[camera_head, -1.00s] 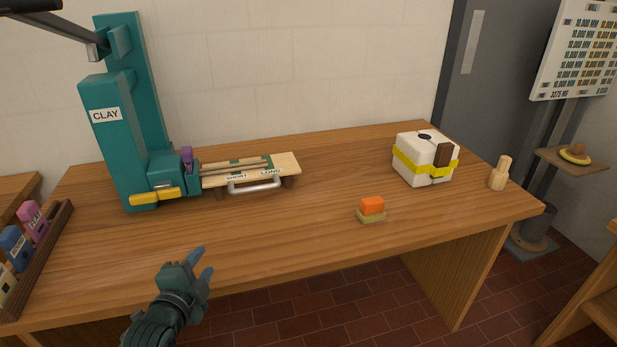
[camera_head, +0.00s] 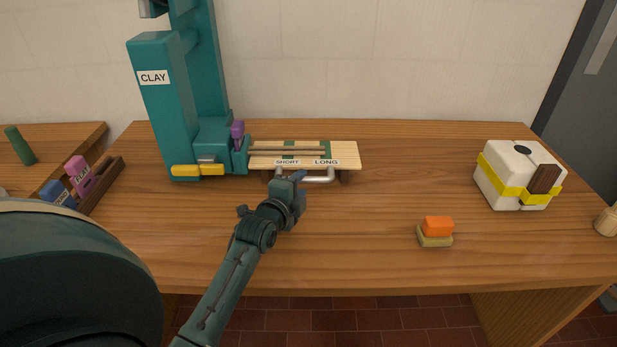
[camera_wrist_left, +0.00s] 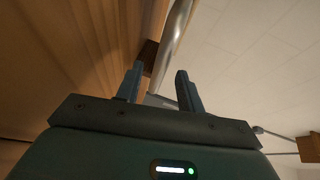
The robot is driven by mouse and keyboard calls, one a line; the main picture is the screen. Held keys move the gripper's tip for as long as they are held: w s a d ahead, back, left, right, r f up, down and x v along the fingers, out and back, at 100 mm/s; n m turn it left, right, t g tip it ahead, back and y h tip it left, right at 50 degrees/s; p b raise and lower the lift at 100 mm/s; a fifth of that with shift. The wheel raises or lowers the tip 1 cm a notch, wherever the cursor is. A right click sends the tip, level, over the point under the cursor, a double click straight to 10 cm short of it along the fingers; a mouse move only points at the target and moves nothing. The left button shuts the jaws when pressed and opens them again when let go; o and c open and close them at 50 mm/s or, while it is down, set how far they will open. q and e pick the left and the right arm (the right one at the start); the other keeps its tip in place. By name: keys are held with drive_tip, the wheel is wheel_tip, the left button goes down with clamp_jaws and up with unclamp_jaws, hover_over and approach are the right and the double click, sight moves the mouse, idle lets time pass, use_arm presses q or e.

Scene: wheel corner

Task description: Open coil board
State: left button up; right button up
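The coil board (camera_head: 345,154) is a pale wooden board labelled SHORT and LONG, lying beside the teal CLAY machine (camera_head: 165,110). Its metal handle (camera_head: 318,180) runs along the front edge. My left gripper (camera_head: 292,180) is at the left part of this handle and hides some of it. In the left wrist view my gripper (camera_wrist_left: 160,80) has its two fingers apart, with the silver handle bar (camera_wrist_left: 174,40) passing ahead of and in line with the gap. Whether the bar is between the fingertips, I cannot tell. My right gripper is out of view.
An orange block on a tan base (camera_head: 436,231) sits at the front right. A white box with a yellow band (camera_head: 517,176) and a wooden peg (camera_head: 607,222) stand further right. A rack (camera_head: 103,185) with coloured pieces is at the left.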

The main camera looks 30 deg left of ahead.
sight(305, 161)
use_arm(q)
drive_tip(key=x, duration=0.5)
drive_tip(key=shift+w, duration=0.15)
drive_tip(key=shift+c, duration=0.6)
drive_tip(key=shift+f, duration=0.15)
clamp_jaws()
